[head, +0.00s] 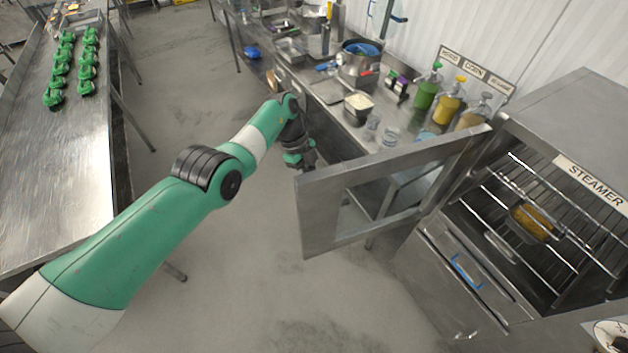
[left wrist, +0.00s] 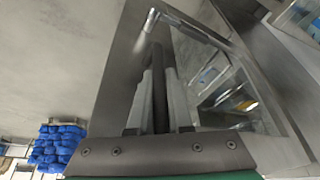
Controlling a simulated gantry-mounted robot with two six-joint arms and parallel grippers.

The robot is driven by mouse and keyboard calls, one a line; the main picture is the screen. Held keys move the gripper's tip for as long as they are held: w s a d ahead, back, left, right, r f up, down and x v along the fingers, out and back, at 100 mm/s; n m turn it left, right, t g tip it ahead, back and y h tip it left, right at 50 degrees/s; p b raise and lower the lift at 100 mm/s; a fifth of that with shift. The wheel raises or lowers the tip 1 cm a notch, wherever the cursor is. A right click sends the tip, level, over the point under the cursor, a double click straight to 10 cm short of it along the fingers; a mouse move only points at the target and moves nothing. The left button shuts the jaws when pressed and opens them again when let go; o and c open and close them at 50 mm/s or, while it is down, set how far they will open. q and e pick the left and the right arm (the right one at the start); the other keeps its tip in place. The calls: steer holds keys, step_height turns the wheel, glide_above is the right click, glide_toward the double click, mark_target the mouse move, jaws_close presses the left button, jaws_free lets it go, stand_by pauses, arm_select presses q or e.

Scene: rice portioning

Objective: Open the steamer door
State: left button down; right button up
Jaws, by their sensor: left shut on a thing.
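The steamer (head: 560,110) stands at the right with its label on the front top edge. Its door (head: 318,238), a steel frame with a window, is swung wide open to the left, showing the wire racks inside. My left gripper (head: 303,158) is at the door's free edge, on its far side, partly hidden by the frame. My right gripper is not in view.
A yellow-filled pan (head: 530,222) sits on a steamer rack. Behind the door, a counter holds sauce bottles (head: 447,105), a pot (head: 357,68) and containers. A steel table (head: 60,150) with green items is at left. The floor between is clear.

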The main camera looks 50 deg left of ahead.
arm_select(q)
steer(key=shift+s+a+f, duration=0.2)
steer(key=shift+s+f, duration=0.05)
steer(key=shift+s, duration=0.05)
steer(key=c, duration=0.8)
jaws_free()
steer(key=shift+s+a, duration=0.15)
steer(key=shift+s, duration=0.1)
steer(key=shift+c, duration=0.2)
steer(key=shift+w+r, duration=0.15)
steer(key=v, duration=1.1)
steer(key=shift+r, duration=0.2)
